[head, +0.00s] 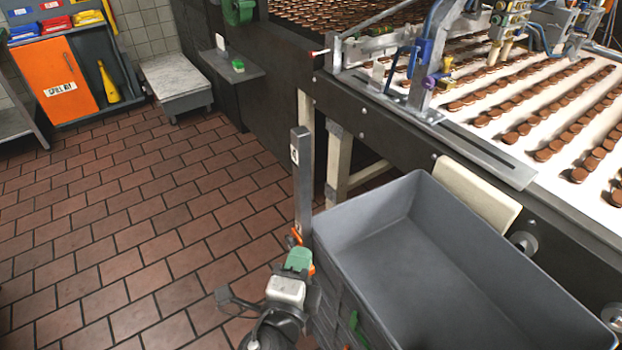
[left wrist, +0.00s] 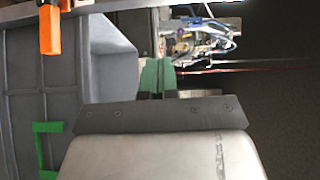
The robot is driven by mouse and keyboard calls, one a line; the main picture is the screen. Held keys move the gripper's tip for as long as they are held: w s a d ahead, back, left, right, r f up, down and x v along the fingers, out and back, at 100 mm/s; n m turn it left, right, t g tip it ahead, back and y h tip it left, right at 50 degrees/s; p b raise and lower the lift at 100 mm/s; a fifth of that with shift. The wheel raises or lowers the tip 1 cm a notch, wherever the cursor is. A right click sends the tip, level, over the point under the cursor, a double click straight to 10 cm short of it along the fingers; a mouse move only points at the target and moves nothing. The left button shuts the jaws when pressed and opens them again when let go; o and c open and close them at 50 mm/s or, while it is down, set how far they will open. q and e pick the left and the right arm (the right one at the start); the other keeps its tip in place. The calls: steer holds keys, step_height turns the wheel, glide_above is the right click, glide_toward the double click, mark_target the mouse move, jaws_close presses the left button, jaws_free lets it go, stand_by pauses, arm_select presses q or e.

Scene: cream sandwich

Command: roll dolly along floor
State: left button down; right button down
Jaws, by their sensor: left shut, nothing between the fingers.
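A stack of grey crates stands at the lower right of the head view, its empty top crate (head: 425,225) open upwards. A grey upright post (head: 302,185) with a small label stands at its left corner. I cannot tell whether the post belongs to the dolly; no dolly deck or wheels show. My left gripper (head: 299,258), with green fingers, is shut and empty near the post's lower part and the crates' left side. Its fingers (left wrist: 155,78) also show in the left wrist view, beside the grey crate wall (left wrist: 28,95) and an orange piece (left wrist: 49,28). My right gripper is out of view.
A conveyor (head: 600,185) with rows of brown biscuits runs along the right, close behind the crates. A low grey platform (head: 175,80) and an orange spill kit cabinet (head: 70,80) stand at the back left. The red tiled floor (head: 130,210) at left is clear.

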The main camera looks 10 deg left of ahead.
arm_select(q)
steer(key=p, duration=0.2)
glide_toward(306, 191)
steer(key=w+d, duration=0.3)
steer(key=w+a, duration=0.1)
steer(key=w+p, duration=0.1)
steer(key=w, duration=0.1)
steer(key=shift+a, duration=0.4)
steer(key=shift+w+a+p, duration=0.25)
steer(key=shift+a+p, duration=0.05)
steer(key=shift+a, duration=0.05)
steer(key=shift+w, duration=0.1)
